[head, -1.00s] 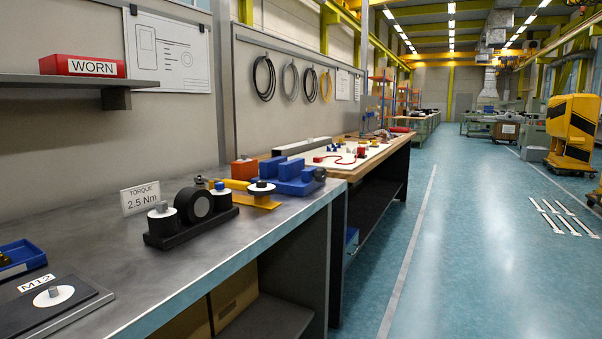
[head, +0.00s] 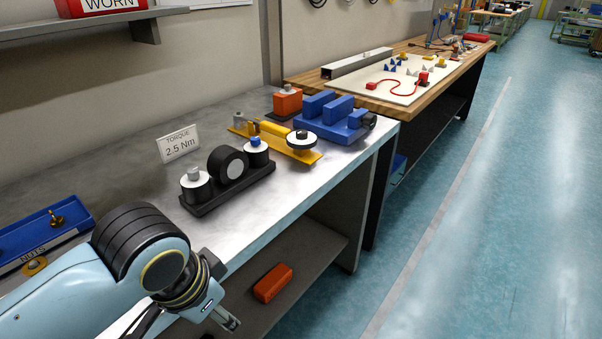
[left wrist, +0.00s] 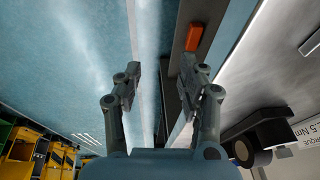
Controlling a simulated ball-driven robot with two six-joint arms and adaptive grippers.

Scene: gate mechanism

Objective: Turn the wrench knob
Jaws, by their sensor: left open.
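A black base with knobs (head: 226,187) stands on the grey bench beside the "TORQUE 2.5 Nm" sign (head: 180,145). It carries a white-topped knob with a grey stub, a black wheel and a blue-tipped knob. Behind it lies a yellow bar (head: 272,143) with a black-and-white round knob (head: 302,140). I cannot tell which is the wrench knob. My left gripper (head: 225,318) is low in front of the bench edge, apart from the knobs. In the left wrist view its open, empty fingers (left wrist: 160,65) show, with the black base (left wrist: 258,140) at lower right. My right gripper is out of view.
A blue clamp block (head: 335,118) and an orange block (head: 287,101) stand at the far bench end. A blue nuts tray (head: 40,238) is at left. An orange box (head: 272,283) lies on the lower shelf. Blue floor to the right is free.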

